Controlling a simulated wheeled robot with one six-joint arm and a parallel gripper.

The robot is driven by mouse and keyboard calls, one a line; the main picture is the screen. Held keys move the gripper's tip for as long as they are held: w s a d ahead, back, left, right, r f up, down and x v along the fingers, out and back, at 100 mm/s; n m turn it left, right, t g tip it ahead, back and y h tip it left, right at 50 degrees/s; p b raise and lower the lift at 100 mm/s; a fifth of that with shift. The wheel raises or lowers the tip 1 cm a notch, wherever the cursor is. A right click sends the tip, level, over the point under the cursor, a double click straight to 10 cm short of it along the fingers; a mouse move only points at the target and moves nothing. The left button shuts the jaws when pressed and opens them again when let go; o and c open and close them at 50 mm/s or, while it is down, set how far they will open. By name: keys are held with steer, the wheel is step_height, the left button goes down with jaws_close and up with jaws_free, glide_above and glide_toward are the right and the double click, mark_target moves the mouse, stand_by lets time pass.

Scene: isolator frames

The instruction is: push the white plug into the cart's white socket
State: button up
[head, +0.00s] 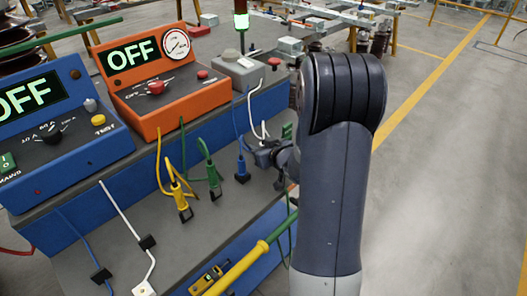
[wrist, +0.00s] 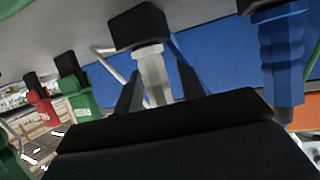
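The white plug (wrist: 154,72) shows in the middle of the wrist view, its far end at a black block (wrist: 140,27). I cannot tell whether it sits in that block or only lies in front of it. The two dark fingers of my gripper (wrist: 158,88) stand on either side of the plug, close to it. I cannot tell whether they touch it. In the head view my gripper (head: 266,156) is small at the cart's right edge, partly behind my arm, with a white cable (head: 262,128) running down to it. I cannot make out the white socket for sure.
A blue plug (head: 242,170), a green plug (head: 213,180) and a yellow plug (head: 182,203) stand left of my gripper on the grey cart top (head: 165,262). The blue plug is also close in the wrist view (wrist: 284,62). An orange OFF box (head: 150,88) stands behind. Floor is clear at right.

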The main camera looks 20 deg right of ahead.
jaws_close()
step_height(320, 180, up, 10)
steer(key=p, duration=0.3)
stand_by(0.4)
